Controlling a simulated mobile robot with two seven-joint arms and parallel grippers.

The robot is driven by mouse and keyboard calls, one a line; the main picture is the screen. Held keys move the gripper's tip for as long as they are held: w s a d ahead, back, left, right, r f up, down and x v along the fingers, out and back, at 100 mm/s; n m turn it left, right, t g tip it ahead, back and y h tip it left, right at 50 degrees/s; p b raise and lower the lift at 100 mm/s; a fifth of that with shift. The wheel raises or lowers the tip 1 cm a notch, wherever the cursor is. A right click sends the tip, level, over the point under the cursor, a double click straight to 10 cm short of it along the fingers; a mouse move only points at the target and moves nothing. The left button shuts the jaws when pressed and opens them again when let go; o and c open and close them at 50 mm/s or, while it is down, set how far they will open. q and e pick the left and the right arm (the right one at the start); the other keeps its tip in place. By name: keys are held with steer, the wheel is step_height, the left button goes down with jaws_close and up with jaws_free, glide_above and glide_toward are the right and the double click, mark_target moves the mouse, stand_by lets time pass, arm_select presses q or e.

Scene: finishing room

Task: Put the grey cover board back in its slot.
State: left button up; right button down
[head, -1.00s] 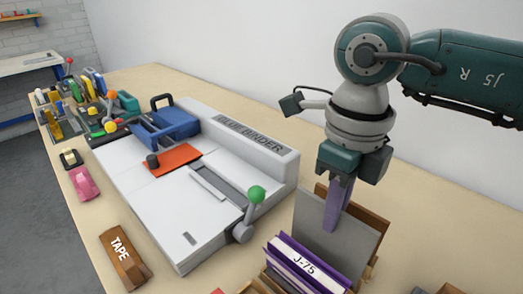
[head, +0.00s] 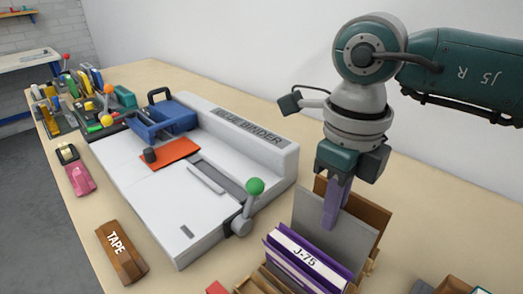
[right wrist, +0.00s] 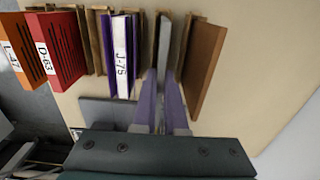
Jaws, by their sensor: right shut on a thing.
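My right gripper (head: 335,222) points down and is shut on the grey cover board (head: 360,242), near its top edge. The board stands upright between the purple-and-white J-75 volume (head: 305,258) and a brown panel (head: 372,219) of the wooden rack. Its lower part is hidden behind J-75, so I cannot tell how deep it sits. In the right wrist view the purple fingers (right wrist: 163,100) straddle the board, seen nearly edge-on, with J-75 (right wrist: 122,60) to the left and the brown panel (right wrist: 206,70) to the right. My left gripper is not in view.
A white binder machine (head: 170,225) with a green-knobbed lever (head: 255,187) stands left of the rack. Red D-63 (right wrist: 60,50) and orange L-47 (right wrist: 14,50) volumes are farther left in the right wrist view. The tape block (head: 121,252) is at the table's front edge.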

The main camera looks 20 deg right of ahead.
steer(key=shift+f, duration=0.1)
stand_by(0.6)
steer(key=shift+f+b, duration=0.6)
steer(key=shift+b, duration=0.1)
steer(key=c, duration=1.2)
jaws_free()
steer(key=shift+c, duration=0.2)
steer(key=shift+r, duration=0.1)
step_height(320, 180, up, 11)
steer(key=p, duration=0.9)
